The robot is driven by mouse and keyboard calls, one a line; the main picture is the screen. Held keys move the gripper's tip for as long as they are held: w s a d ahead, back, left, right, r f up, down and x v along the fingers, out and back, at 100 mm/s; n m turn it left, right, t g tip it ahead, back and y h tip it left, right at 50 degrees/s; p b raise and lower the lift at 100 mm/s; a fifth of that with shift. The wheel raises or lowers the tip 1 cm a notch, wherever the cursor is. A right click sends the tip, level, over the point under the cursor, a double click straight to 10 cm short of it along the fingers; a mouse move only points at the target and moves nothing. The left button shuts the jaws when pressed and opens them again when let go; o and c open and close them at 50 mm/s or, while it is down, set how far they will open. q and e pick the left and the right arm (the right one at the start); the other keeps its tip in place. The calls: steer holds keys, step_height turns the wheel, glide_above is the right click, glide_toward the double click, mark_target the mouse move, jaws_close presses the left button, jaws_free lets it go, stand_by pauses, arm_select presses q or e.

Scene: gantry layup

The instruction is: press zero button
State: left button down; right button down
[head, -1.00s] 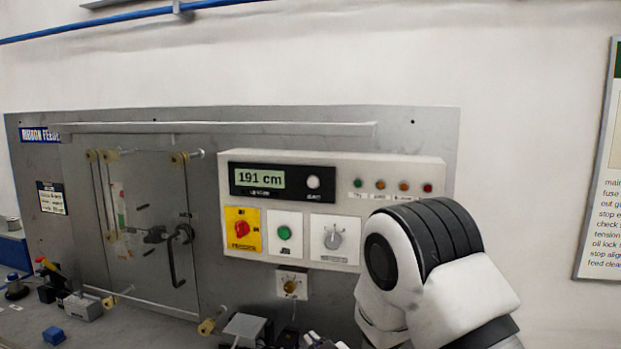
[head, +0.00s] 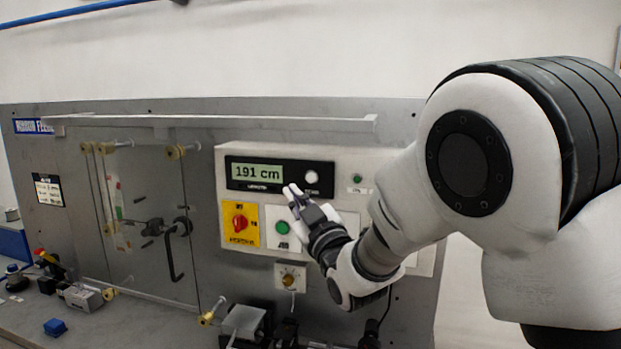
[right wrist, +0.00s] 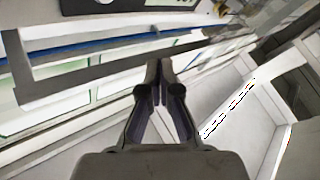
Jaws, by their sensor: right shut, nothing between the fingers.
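The white round button (head: 312,177) sits on the control box, just right of the display (head: 257,172), which reads 191 cm. The small label under it is too blurred to read. My right gripper (head: 292,190) is shut and empty, its fingertips a little below and left of the white button in the head view. I cannot tell whether the tips touch the panel. In the right wrist view the shut fingers (right wrist: 158,70) point up the picture, and the button cannot be made out. My left gripper is not in view.
The control box also bears a red knob on a yellow plate (head: 239,223) and a green button (head: 282,228) close below my right gripper. A door with a black handle (head: 177,250) stands left. A blue block (head: 56,327) lies on the bench.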

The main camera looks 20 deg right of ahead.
mark_target(309, 184)
steer(key=w+d, duration=0.1)
steer(key=w, duration=0.1)
steer(key=w+d+p, duration=0.1)
steer(key=w+d, duration=0.1)
steer(key=w, duration=0.1)
steer(key=w+d+p, duration=0.1)
steer(key=w+d, duration=0.1)
steer(key=shift+w, duration=0.15)
stand_by(1.5)
steer(key=shift+w+d, duration=0.15)
steer(key=shift+w, duration=0.1)
steer(key=shift+w+d, duration=0.1)
